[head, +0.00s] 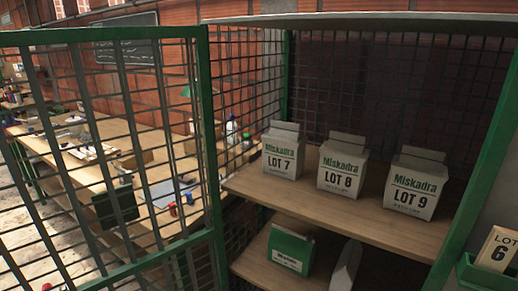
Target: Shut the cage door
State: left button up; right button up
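The cage door (204,130) is a green frame with dark wire mesh at the left of the head view. It stands swung open to the left of the cage opening, and its left end runs out of the picture. The cage (290,20) has a pale top edge, mesh walls and a green post (484,165) at the right of its opening. Inside, white boxes marked LOT 7 (283,152), LOT 8 (342,168) and LOT 9 (414,186) stand on the upper shelf (310,202). Neither of my grippers is in view.
A green and white box (291,248) sits on the lower shelf (255,266). A green holder (488,273) with a LOT 6 card (497,248) is at the lower right. Behind the door mesh is a cluttered wooden workbench (62,185). A dark board (127,38) hangs on the back wall.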

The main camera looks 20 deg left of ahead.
aim_at(117, 206)
jog(key=k+j+z, duration=0.2)
jog(key=j, duration=0.4)
jog(key=k+j+z, duration=0.2)
jog(key=k+j, duration=0.15)
jog(key=j, duration=0.25)
jog(key=k+j+z, duration=0.2)
jog(key=k+j, duration=0.15)
jog(key=j, duration=0.15)
jog(key=k+j+z, duration=0.2)
jog(key=k+j, duration=0.15)
jog(key=j, duration=0.15)
